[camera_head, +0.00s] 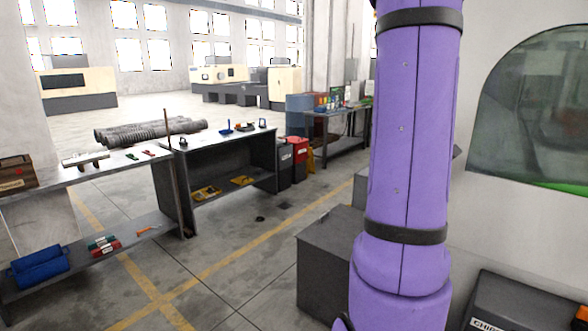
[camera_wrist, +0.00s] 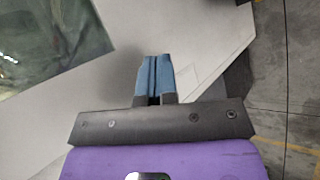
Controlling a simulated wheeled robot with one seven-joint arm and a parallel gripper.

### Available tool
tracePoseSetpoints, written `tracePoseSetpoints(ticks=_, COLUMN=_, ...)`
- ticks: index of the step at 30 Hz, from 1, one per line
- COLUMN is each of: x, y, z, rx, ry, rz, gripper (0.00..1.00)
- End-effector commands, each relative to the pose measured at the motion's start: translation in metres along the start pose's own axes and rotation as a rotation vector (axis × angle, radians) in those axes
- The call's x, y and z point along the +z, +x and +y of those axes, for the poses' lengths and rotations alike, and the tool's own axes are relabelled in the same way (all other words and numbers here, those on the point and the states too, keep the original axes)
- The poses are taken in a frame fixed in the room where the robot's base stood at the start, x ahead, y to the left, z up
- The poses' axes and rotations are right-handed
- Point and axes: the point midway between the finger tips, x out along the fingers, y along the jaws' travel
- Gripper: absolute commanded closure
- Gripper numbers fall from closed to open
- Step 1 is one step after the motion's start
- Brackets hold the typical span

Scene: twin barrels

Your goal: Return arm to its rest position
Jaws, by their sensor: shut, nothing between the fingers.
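My gripper (camera_wrist: 154,75) shows in the wrist view with its two blue fingers together and nothing between them. In that view it is seen against a pale grey surface, with no object touching the fingers. In the head view my purple arm stands nearly upright at the right of the middle, and my gripper is out of that picture. The arm hides part of the room behind it.
Two workbenches (camera_head: 225,148) with tools stand at the left. A dark grey box (camera_head: 325,262) is beside my arm, and another bin (camera_head: 520,303) sits at the lower right. A dark window (camera_head: 535,110) is at the right. The yellow-lined floor (camera_head: 235,250) in between is clear.

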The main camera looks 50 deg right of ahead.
Motion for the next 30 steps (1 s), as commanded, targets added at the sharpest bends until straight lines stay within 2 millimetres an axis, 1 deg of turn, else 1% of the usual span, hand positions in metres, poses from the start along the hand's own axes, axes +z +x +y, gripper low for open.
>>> tracePoseSetpoints(ticks=1, x=-0.010, y=-0.027, z=-0.015, rx=-0.023, ry=0.015, rz=0.065, gripper=1.00)
tracePoseSetpoints(ticks=4, x=-0.024, y=-0.072, z=-0.047, rx=-0.080, ry=0.040, rz=0.171, gripper=1.00)
tracePoseSetpoints(ticks=7, x=-0.031, y=-0.118, z=-0.081, rx=-0.143, ry=0.053, rz=0.274, gripper=1.00)
tracePoseSetpoints(ticks=8, x=-0.031, y=-0.131, z=-0.091, rx=-0.164, ry=0.056, rz=0.303, gripper=1.00)
tracePoseSetpoints(ticks=9, x=-0.031, y=-0.148, z=-0.105, rx=-0.191, ry=0.057, rz=0.342, gripper=1.00)
tracePoseSetpoints(ticks=11, x=-0.029, y=-0.174, z=-0.127, rx=-0.234, ry=0.055, rz=0.397, gripper=1.00)
tracePoseSetpoints(ticks=12, x=-0.026, y=-0.190, z=-0.140, rx=-0.263, ry=0.052, rz=0.433, gripper=1.00)
tracePoseSetpoints(ticks=14, x=-0.020, y=-0.214, z=-0.162, rx=-0.308, ry=0.045, rz=0.485, gripper=1.00)
tracePoseSetpoints(ticks=15, x=-0.014, y=-0.229, z=-0.176, rx=-0.337, ry=0.038, rz=0.519, gripper=1.00)
tracePoseSetpoints(ticks=17, x=-0.004, y=-0.250, z=-0.197, rx=-0.384, ry=0.025, rz=0.567, gripper=1.00)
tracePoseSetpoints(ticks=18, x=0.004, y=-0.263, z=-0.211, rx=-0.415, ry=0.015, rz=0.597, gripper=1.00)
tracePoseSetpoints(ticks=20, x=0.018, y=-0.282, z=-0.232, rx=-0.462, ry=-0.004, rz=0.640, gripper=1.00)
tracePoseSetpoints(ticks=21, x=0.028, y=-0.293, z=-0.245, rx=-0.493, ry=-0.019, rz=0.667, gripper=1.00)
tracePoseSetpoints(ticks=25, x=0.065, y=-0.323, z=-0.286, rx=-0.592, ry=-0.068, rz=0.744, gripper=1.00)
tracePoseSetpoints(ticks=27, x=0.084, y=-0.333, z=-0.304, rx=-0.639, ry=-0.096, rz=0.775, gripper=1.00)
tracePoseSetpoints(ticks=30, x=0.106, y=-0.342, z=-0.323, rx=-0.690, ry=-0.129, rz=0.807, gripper=1.00)
